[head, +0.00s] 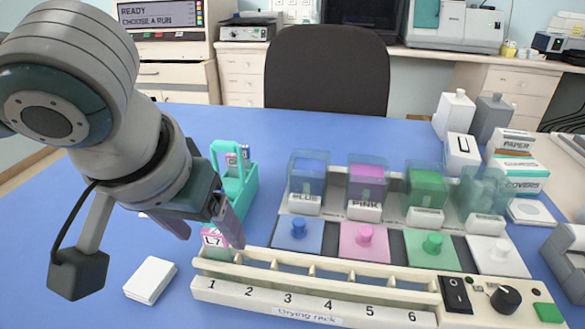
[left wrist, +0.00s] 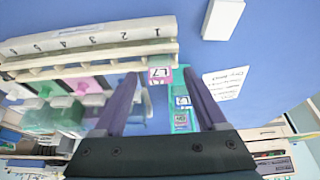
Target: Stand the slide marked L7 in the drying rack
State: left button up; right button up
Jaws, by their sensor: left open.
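The slide marked L7 (head: 213,240) has a pink-edged label and stands upright at the slot 1 end of the cream drying rack (head: 262,302). My left gripper (head: 211,237) is open, with its fingers on either side of the label and apart from it. In the left wrist view the L7 label (left wrist: 160,74) shows between the open fingertips (left wrist: 160,76), beside the end of the rack (left wrist: 90,45). The lower part of the slide is mostly hidden by the rack. My right gripper does not show.
A teal slide carrier (head: 249,186) with other labelled slides stands behind the rack's left end. Staining jars, such as the blue one (head: 308,172), and coloured knobbed lids stand behind the rack. A white block (head: 150,280) lies at left. Blue table is clear at far left.

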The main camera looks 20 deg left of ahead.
pick_arm(q)
jog(key=p+v, duration=0.2)
jog(key=v, duration=0.8)
dwell(0.4)
jog(key=s+d+m+h+p, duration=0.3)
jog(key=d+m+p, duration=0.1)
jog(key=d, duration=0.4)
jog(key=s+a+f+g+y+p, duration=0.1)
jog(key=s+a+f+y+p, duration=0.1)
jog(key=s+a+f, duration=0.35)
jog(key=w+r+p+v, duration=0.1)
jog(key=w+p+v, duration=0.2)
jog(key=p+v, duration=0.9)
jog(key=w+p+v, duration=0.3)
jog(key=p+v, duration=1)
jog(key=w+r+p+v, duration=0.1)
jog(key=w+p+v, duration=0.1)
jog(key=p+v, duration=1)
jog(key=shift+w+a+r+m+p, duration=0.3)
jog(key=shift+r+m, duration=0.1)
jog(key=shift+r, duration=0.5)
